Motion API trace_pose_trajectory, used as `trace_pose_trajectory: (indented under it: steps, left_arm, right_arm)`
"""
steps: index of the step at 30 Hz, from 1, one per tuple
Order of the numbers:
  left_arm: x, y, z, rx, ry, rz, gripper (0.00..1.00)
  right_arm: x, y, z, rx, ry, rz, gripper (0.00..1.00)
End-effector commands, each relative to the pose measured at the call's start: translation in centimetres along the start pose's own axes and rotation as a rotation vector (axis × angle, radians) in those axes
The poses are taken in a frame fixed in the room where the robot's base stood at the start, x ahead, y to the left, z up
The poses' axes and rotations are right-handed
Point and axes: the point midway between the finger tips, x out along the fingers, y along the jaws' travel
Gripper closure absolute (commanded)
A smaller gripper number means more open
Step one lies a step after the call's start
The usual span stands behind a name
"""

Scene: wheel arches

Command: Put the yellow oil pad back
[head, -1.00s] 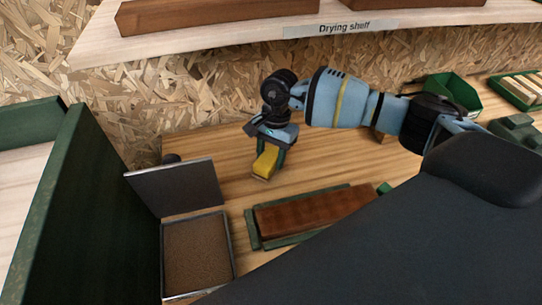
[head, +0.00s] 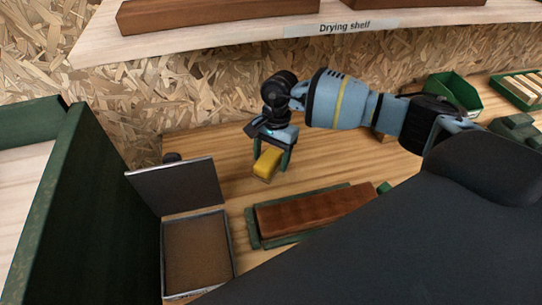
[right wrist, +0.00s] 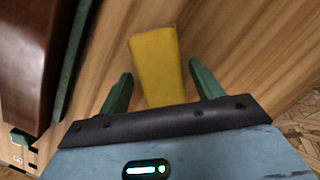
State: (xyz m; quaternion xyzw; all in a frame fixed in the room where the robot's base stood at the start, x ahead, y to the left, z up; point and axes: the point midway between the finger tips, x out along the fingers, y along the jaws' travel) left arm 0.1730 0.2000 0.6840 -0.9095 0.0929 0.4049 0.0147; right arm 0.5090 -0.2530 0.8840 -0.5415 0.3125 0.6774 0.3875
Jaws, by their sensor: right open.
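The yellow oil pad (head: 268,163) is on or just above the wooden bench, left of my right arm and behind the reddish-brown wood board. I cannot tell whether it touches the bench. My right gripper (head: 271,158) is open over the pad. In the right wrist view, the pad (right wrist: 157,65) lies between the two green fingers of my right gripper (right wrist: 162,88), with a gap on each side. The open metal box (head: 197,252), with a brown lining and its lid (head: 177,186) raised, stands front left of the pad. My left gripper is not in view.
The reddish-brown board (head: 315,208) lies in a green holder in front of the pad. A green panel (head: 75,200) stands at the left. The drying shelf (head: 230,32) overhangs the bench at the back. A green bin (head: 452,92) is at the back right.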

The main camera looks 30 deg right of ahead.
Motion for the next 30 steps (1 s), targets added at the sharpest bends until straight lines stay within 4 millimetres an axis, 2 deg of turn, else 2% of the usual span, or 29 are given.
trace_pose_trajectory:
  steps: [9, 15, 30]
  left_arm:
    - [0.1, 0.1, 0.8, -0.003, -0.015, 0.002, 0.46]
    - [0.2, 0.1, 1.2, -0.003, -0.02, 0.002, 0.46]
    - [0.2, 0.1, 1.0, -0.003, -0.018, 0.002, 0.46]
  right_arm:
    - [-4.9, -0.1, -0.1, -0.001, 0.002, -0.005, 0.34]
    - [-7.0, -0.1, 0.0, 0.0, 0.001, -0.003, 0.34]
    - [-7.5, 0.0, 0.0, 0.0, 0.001, -0.003, 0.34]
